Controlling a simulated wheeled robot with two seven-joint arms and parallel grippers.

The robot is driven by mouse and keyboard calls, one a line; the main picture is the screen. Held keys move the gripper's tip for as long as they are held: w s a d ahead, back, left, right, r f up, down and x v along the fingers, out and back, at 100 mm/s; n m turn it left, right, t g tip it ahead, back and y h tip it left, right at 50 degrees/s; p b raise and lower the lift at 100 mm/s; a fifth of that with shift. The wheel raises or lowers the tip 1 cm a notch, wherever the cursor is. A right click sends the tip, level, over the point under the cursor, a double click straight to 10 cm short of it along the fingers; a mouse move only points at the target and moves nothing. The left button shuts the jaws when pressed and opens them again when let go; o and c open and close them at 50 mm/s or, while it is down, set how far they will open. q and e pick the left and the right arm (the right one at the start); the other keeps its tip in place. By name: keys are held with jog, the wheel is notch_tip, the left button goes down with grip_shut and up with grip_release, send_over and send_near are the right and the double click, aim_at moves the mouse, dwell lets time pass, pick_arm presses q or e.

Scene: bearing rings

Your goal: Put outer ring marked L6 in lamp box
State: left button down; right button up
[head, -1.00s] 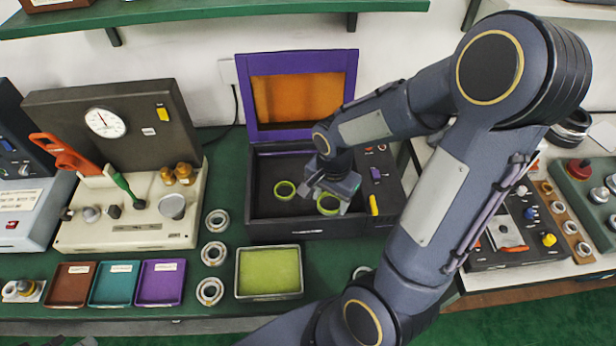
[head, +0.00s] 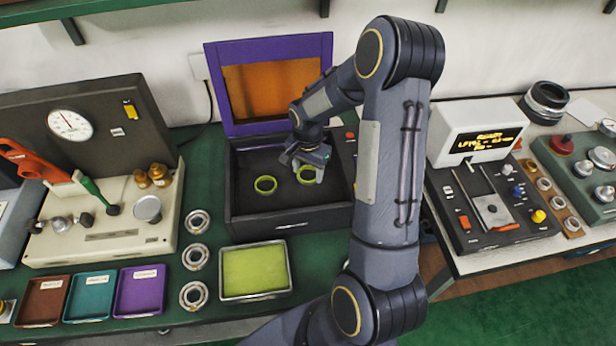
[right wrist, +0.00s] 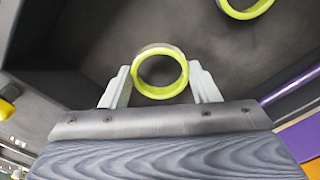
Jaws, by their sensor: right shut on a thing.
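The lamp box, a black box (head: 290,219) with its purple-framed orange lid (head: 275,82) open, stands at the middle of the bench. My right gripper (head: 307,167) is inside it, shut on a yellow-green ring (head: 306,182). In the right wrist view the held ring (right wrist: 160,94) sits between the two pale fingers, over the dark box floor. A second yellow-green ring (head: 265,191) lies on the box floor to the left; part of it shows at the top of the right wrist view (right wrist: 246,14). No marking is readable on either ring. My left gripper is out of view.
Steel bearings (head: 195,257) stand in a column left of a tray with a yellow-green bottom (head: 256,297). Brown, teal and purple trays (head: 139,291) lie at front left. A gauge machine (head: 105,225) stands behind them. A white display unit (head: 476,135) is on the right bench.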

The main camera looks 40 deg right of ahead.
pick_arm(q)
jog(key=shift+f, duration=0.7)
pick_arm(e)
notch_tip(320, 180, down, 2)
jog(key=shift+f, duration=0.1)
pick_arm(q)
jog(key=shift+b, duration=0.3)
pick_arm(e)
jog(key=shift+f, duration=0.2)
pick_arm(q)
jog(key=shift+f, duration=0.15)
pick_arm(e)
jog(key=o, duration=1)
jog(key=shift+r, duration=0.1)
jog(key=shift+o, duration=0.2)
